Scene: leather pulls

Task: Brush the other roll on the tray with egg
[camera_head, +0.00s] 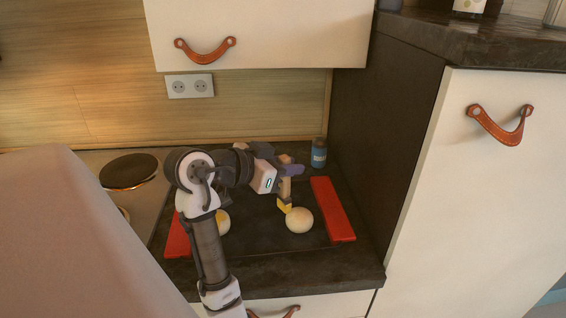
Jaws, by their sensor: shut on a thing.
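My gripper (287,168) is shut on a brush (285,192) with a wooden-coloured handle and a yellow tip pointing down. The yellow tip is at the upper left edge of a pale round roll (299,220); I cannot tell whether it touches. Another roll (223,222) is to the left, partly hidden behind my arm, with some yellow showing near it. Both rolls are on a dark tray (262,238) with red ends, the right one (333,209) in full view and the left one (178,240) partly hidden by my arm. No egg container can be made out.
A blue jar (318,153) stands behind the tray's right end. A hob plate (129,171) is at the left. A tall white cabinet (480,190) and dark side panel close off the right. A white upper cabinet (270,30) hangs above.

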